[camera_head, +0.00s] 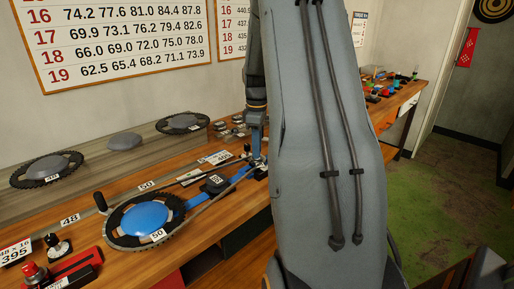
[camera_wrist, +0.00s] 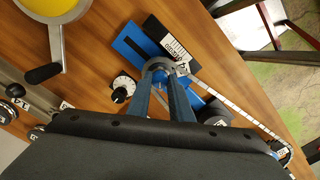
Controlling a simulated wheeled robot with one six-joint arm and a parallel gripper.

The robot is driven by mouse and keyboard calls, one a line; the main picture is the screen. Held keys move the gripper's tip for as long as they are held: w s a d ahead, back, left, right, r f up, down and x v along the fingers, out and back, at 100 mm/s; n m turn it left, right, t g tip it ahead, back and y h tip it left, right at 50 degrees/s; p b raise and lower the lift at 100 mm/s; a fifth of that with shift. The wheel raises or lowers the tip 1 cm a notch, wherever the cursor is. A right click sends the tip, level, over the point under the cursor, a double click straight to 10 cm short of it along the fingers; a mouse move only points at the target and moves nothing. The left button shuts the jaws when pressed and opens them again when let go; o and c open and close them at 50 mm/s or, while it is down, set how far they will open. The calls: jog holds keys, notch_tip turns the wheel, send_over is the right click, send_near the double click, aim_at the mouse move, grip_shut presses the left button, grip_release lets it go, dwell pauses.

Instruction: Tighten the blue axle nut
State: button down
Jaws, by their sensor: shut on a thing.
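My gripper (camera_wrist: 162,84) points down at the end of the blue fixture, and its two fingers are closed around a small round part, which I take to be the blue axle nut (camera_wrist: 157,66). The fingers hide most of the nut, so its turn cannot be read. The blue fixture (camera_wrist: 126,43) extends beyond the fingertips in the wrist view. In the head view my gripper (camera_head: 256,158) is at the right end of the blue bar (camera_head: 239,175), which runs left to a blue chainring (camera_head: 150,216) marked 50. The nut is too small to make out there.
A black-and-white dial (camera_wrist: 124,87) sits close left of the fingers. A chain (camera_wrist: 240,117) runs to the right. A yellow disc (camera_wrist: 50,5) and a black handle (camera_wrist: 43,73) are at upper left. A red tool (camera_head: 75,270) stands at the bench's front left.

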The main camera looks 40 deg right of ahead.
jog(key=m, duration=0.5)
jog(key=shift+p, duration=0.35)
jog(key=m, duration=0.6)
dwell(0.4)
jog(key=c, duration=1.6)
grip_release()
jog(key=shift+r+b, duration=0.95)
jog(key=shift+r, duration=3)
